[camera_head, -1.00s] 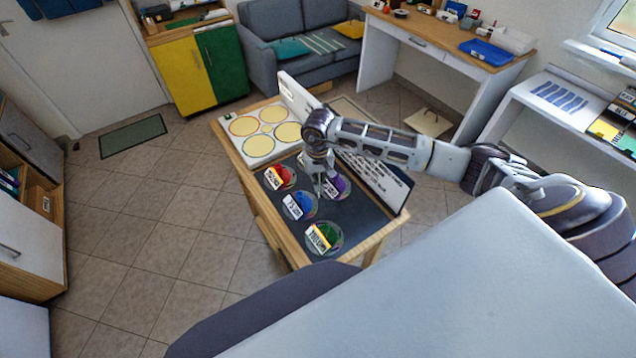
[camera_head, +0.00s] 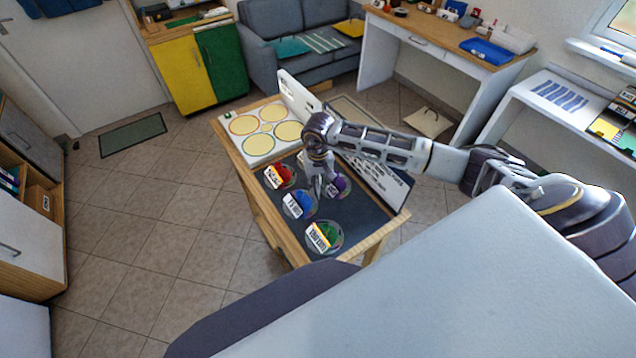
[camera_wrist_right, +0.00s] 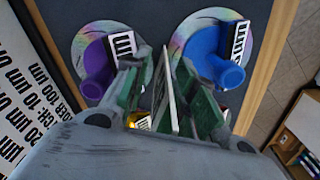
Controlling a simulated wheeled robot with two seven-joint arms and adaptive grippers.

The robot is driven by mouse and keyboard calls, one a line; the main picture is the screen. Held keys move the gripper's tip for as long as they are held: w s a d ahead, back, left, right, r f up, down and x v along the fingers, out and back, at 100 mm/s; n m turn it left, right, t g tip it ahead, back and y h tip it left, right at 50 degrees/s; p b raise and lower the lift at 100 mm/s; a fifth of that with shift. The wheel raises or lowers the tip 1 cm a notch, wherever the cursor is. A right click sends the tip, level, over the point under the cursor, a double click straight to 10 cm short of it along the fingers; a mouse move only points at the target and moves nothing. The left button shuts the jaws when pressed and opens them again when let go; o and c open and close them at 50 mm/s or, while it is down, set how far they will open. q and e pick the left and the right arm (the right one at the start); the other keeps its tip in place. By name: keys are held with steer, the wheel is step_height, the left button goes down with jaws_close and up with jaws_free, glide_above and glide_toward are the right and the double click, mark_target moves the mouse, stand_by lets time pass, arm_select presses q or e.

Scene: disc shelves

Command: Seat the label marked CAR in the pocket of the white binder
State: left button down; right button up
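My right gripper (camera_head: 325,187) points down over the dark mat in the head view, just beside the purple disc and near the blue disc. In the right wrist view its green-padded fingers (camera_wrist_right: 167,75) are close together around a thin pale strip. I cannot tell whether that strip is a held thing or part of a finger. I cannot make out the label marked CAR in either view. My left gripper is not in view.
The mat holds a red disc (camera_head: 280,175), a blue disc (camera_head: 299,206), a green disc (camera_head: 323,238) and a purple disc (camera_wrist_right: 97,48), with labels. A white tray with yellow circles (camera_head: 261,145) lies behind them. A printed white board (camera_head: 384,178) edges the right side.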

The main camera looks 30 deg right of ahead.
steer(key=shift+r, duration=0.2)
steer(key=shift+r+b, duration=1)
steer(key=shift+r, duration=4.95)
steer(key=shift+w+d, duration=0.1)
